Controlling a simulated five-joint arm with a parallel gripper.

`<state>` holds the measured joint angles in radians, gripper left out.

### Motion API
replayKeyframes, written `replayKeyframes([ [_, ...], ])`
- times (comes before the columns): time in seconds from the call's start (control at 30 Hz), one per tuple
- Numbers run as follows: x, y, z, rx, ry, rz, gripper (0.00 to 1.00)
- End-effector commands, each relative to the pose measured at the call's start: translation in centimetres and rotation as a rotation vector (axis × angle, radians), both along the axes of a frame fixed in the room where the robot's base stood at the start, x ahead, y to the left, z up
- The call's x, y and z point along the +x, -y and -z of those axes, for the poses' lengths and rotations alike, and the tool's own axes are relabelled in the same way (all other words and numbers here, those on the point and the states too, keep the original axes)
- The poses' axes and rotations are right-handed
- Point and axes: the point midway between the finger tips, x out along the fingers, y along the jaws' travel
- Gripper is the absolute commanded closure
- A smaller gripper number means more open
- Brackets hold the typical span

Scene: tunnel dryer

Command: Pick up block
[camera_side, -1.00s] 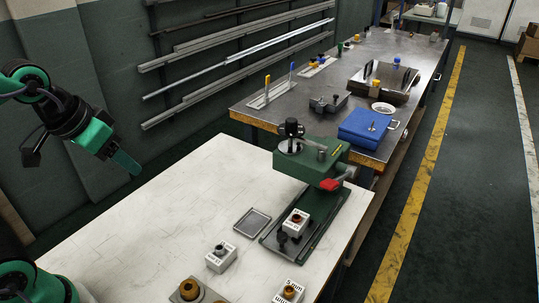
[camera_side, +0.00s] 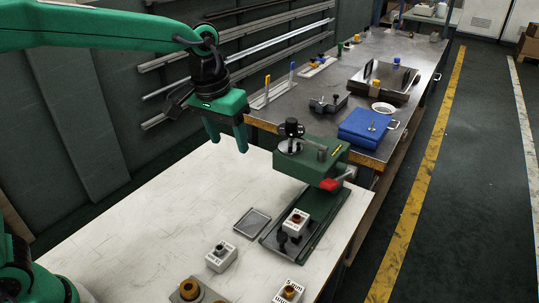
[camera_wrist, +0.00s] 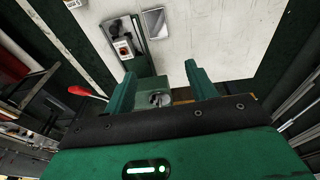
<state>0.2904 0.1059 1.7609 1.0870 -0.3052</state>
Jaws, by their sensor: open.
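I cannot tell which is the task's block. The block on the press also shows in the wrist view (camera_wrist: 122,47). My gripper (camera_side: 227,143) is open and empty, fingers pointing down, high above the table and left of the press head. Both fingers show in the wrist view (camera_wrist: 160,74).
A small grey tray (camera_side: 252,222) lies left of the press base. A plate with brown round pieces (camera_side: 190,290) is at the front. The press has a red-ended lever (camera_side: 330,184). A blue case (camera_side: 368,128) rests on the dark bench behind. The table's left part is clear.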

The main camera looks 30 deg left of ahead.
Motion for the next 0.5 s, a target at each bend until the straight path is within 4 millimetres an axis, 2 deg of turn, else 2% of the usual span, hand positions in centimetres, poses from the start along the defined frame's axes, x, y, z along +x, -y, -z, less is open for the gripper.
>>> replayKeyframes([
  [0.2, 3.2, 4.0, 2.7, 0.011, -0.063, 0.000, 0.44],
  [0.5, 6.3, 9.4, 7.4, 0.035, -0.140, -0.003, 0.44],
])
